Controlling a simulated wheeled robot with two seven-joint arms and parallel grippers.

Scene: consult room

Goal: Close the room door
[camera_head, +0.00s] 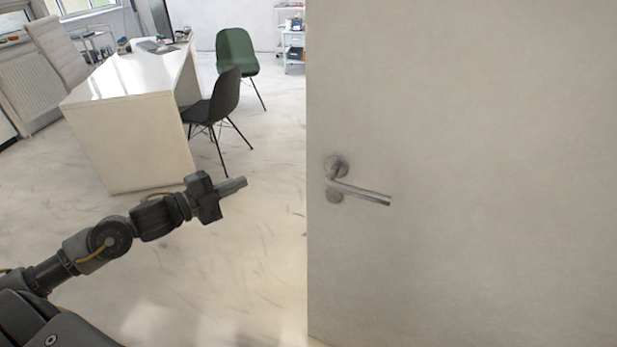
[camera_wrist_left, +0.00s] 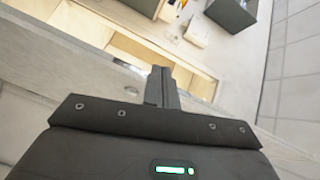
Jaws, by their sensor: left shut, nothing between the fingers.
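The pale room door (camera_head: 480,110) fills the right half of the head view, its free edge upright near the middle of the picture. A metal lever handle (camera_head: 358,190) sits on the door near that edge. My left gripper (camera_head: 236,186) is shut and empty. In the head view it is to the left of the door edge and the handle, with its fingers pointing right toward them. Its shut fingers (camera_wrist_left: 161,86) also show in the left wrist view. My right gripper is not in view.
A white desk (camera_head: 130,140) stands at the left back, with a dark chair (camera_head: 214,105) and a green chair (camera_head: 237,50) beside it. A white trolley (camera_head: 292,42) stands at the back wall. The floor (camera_head: 250,260) between desk and door is clear.

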